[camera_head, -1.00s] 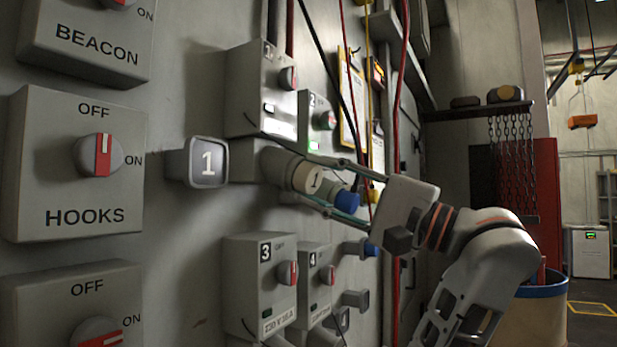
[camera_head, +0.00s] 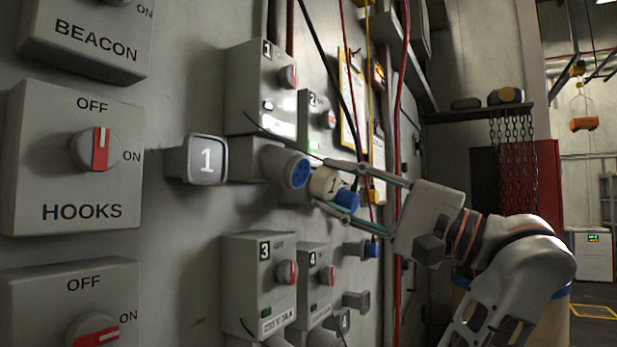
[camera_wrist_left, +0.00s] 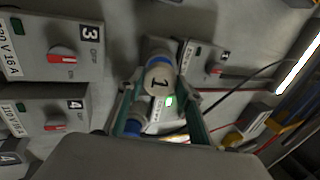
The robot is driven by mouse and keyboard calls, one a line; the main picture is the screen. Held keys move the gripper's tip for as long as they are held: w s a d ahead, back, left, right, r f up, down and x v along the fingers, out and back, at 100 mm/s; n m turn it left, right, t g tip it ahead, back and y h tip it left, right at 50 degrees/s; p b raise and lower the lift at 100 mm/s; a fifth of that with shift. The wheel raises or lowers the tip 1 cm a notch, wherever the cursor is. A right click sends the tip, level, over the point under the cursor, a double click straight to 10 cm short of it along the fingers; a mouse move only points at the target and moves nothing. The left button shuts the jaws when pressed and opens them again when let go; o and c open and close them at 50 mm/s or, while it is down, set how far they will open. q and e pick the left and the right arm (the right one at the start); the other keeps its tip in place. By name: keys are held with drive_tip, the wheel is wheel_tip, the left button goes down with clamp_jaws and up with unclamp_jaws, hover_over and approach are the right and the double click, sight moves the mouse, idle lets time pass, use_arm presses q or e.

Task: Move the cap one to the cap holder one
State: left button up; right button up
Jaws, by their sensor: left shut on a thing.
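Cap one (camera_head: 324,181) is a pale round cap marked 1. My left gripper (camera_head: 326,184) is shut on it and holds it just in front of the blue-faced socket (camera_head: 294,170) under box 1, with a visible gap between cap and socket. In the left wrist view, cap one (camera_wrist_left: 160,80) sits between the two green-edged fingers, its 1 facing the camera. Cap holder one (camera_head: 197,160) is a grey square holder marked 1 on the wall, to the left of the socket, and looks empty. My right gripper is out of view.
The HOOKS switch box (camera_head: 75,160) stands out from the wall left of the holder. Box 3 (camera_head: 258,285) and box 4 (camera_head: 314,285) are below. A blue plug (camera_head: 347,199) sits close to the cap. Cables hang nearby.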

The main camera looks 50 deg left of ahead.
sight(324, 170)
use_arm(q)
drive_tip(key=shift+b+v, duration=0.3)
drive_tip(key=shift+v, duration=1)
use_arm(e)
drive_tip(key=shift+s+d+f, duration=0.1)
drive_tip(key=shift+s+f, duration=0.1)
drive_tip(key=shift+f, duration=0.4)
